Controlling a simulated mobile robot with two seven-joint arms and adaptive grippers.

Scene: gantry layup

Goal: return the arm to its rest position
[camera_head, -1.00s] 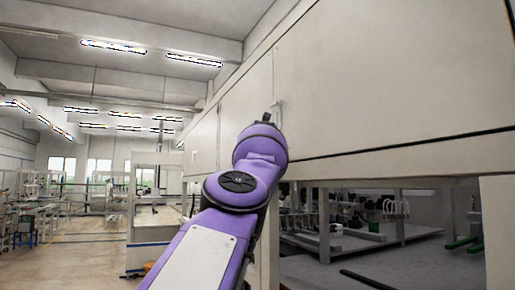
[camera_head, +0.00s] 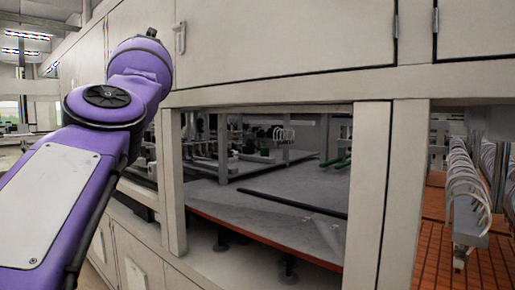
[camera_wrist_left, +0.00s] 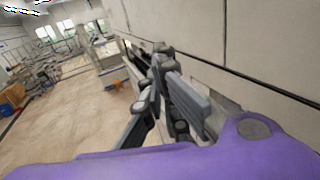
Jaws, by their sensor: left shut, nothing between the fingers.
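My left arm (camera_head: 55,200) is purple with a pale plate and comes in from the left in the head view. It reaches up in front of the cabinet wall. Its far end is beside a door handle in the picture; I cannot tell whether they touch. The left gripper is hidden in the head view. In the left wrist view the dark grey left gripper (camera_wrist_left: 160,82) shows beyond a purple link, close to the pale wall. It is shut and empty. My right gripper is in neither view.
Pale cabinet doors (camera_head: 290,35) run along the machine above an open bay with a grey bed (camera_head: 270,205). A post (camera_head: 368,190) stands right of it. Looped white hoses (camera_head: 465,185) hang at the right. Open floor (camera_wrist_left: 60,130) lies left in the wrist view.

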